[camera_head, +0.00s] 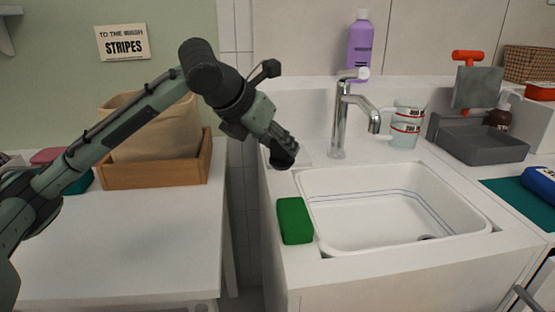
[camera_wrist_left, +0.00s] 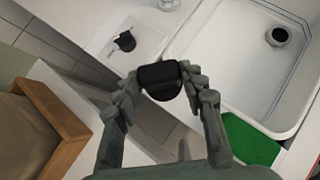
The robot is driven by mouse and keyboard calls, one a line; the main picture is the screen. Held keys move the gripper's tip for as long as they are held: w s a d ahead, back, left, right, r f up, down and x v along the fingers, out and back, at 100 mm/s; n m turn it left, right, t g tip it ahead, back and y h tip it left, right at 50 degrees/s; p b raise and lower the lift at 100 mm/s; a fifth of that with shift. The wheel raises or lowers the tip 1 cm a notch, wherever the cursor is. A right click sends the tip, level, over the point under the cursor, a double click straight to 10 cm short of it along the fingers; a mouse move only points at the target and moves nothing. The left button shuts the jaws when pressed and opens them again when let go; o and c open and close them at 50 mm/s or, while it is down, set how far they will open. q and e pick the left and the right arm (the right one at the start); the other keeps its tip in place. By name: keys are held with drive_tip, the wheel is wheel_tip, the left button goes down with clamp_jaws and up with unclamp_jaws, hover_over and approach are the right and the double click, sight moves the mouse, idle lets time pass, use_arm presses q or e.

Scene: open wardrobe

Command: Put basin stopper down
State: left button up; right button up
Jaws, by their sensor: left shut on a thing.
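The basin stopper is a small black piece (camera_wrist_left: 160,80) between the fingertips of my left gripper (camera_wrist_left: 163,88) in the left wrist view. The gripper is shut on it. In the head view my left gripper (camera_head: 276,145) is above the counter's left rear corner, left of the faucet. A dark piece (camera_head: 284,154) shows at its tip. The white basin (camera_head: 390,205) is right of the gripper, and its drain (camera_wrist_left: 277,36) shows open in the left wrist view. My right gripper is not in view.
A green sponge (camera_head: 294,220) lies on the basin's left rim. The faucet (camera_head: 340,120) and cups (camera_head: 406,128) stand behind the basin. A small dark item (camera_wrist_left: 125,42) sits on a white dish (camera_wrist_left: 140,48). A wooden box (camera_head: 150,172) holds a paper bag at left.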

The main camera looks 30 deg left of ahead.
sight(278, 161)
use_arm(q)
wheel_tip(278, 161, down, 3)
drive_tip(key=shift+f, duration=0.1)
drive_tip(key=shift+f+b, duration=0.3)
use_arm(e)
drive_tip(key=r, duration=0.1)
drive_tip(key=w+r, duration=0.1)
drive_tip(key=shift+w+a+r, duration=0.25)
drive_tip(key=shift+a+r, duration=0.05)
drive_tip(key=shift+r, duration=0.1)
use_arm(q)
drive_tip(key=o, duration=1.2)
drive_tip(key=shift+f, duration=0.1)
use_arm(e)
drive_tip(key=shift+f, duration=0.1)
